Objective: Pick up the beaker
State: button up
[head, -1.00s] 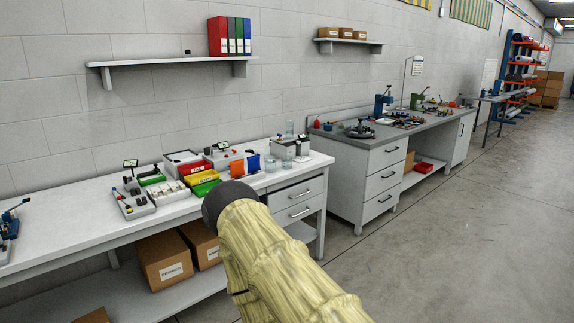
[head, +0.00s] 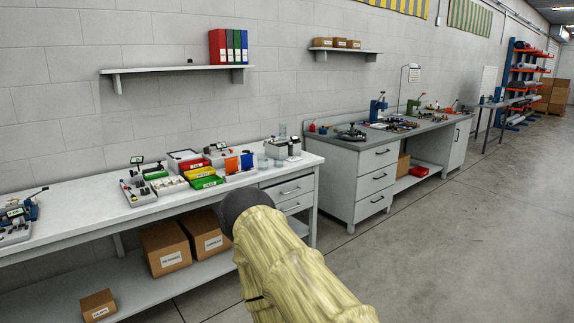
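A clear glass beaker (head: 282,131) appears to stand on or behind the white balance-like device (head: 283,148) near the right end of the white bench. Two more small clear glass vessels, one of them here (head: 263,160), stand on the bench just left of and in front of that device. Which one is the task's beaker I cannot tell. My arm, in a yellowish sleeve with a dark round end, reaches up from the bottom in front of the bench. My gripper's fingers do not show. Nothing visible touches the glassware.
Green, red and yellow bins (head: 201,173) and blue and orange items crowd the white bench (head: 85,213) left of the glassware. Cardboard boxes (head: 165,248) sit on its lower shelf. A grey workbench (head: 350,180) stands right of it. The floor (head: 450,220) at right is clear.

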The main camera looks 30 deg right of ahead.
aim_at(278, 159)
jog(key=z, duration=0.7)
jog(key=i, duration=0.8)
jog(key=z, duration=0.95)
jog(key=i, duration=1.2)
jog(key=u, duration=0.5)
jog(key=i, duration=1)
jog(key=u, duration=0.85)
